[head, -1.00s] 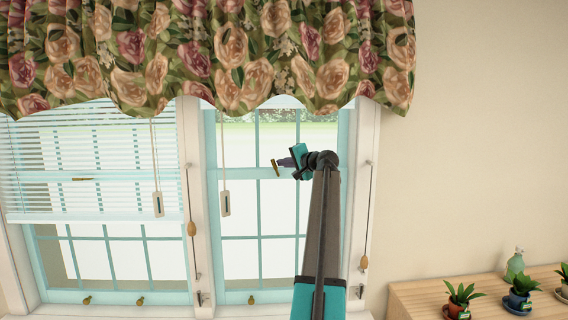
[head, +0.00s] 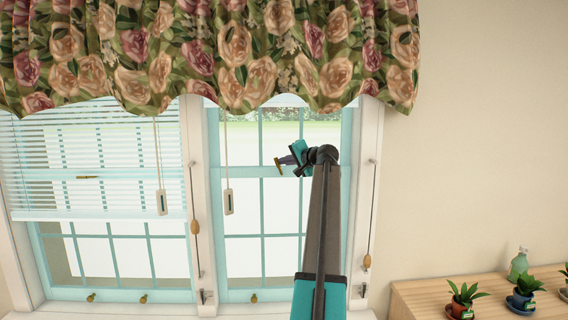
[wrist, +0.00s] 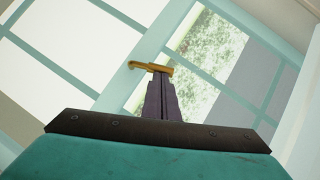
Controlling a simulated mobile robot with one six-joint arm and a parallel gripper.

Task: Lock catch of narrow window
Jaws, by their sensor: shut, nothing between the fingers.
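The narrow window (head: 240,172) is the right-hand one, with pale blue frame bars. Its brass catch (head: 279,167) sits on the middle rail and points across the rail, slightly tilted. My gripper (head: 287,160) is at the catch, just to its right in the head view. In the wrist view the catch (wrist: 150,67) lies across the tips of my shut gripper (wrist: 160,78), which hide part of it. The fingers appear to touch the catch, but hold nothing between them.
A wider window with a lowered blind (head: 100,150) is at left; its brass catch (head: 88,178) lies along the rail. A floral valance (head: 210,55) hangs above. A blind cord (head: 229,200) hangs left of the catch. Potted plants (head: 466,295) stand on a wooden top at right.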

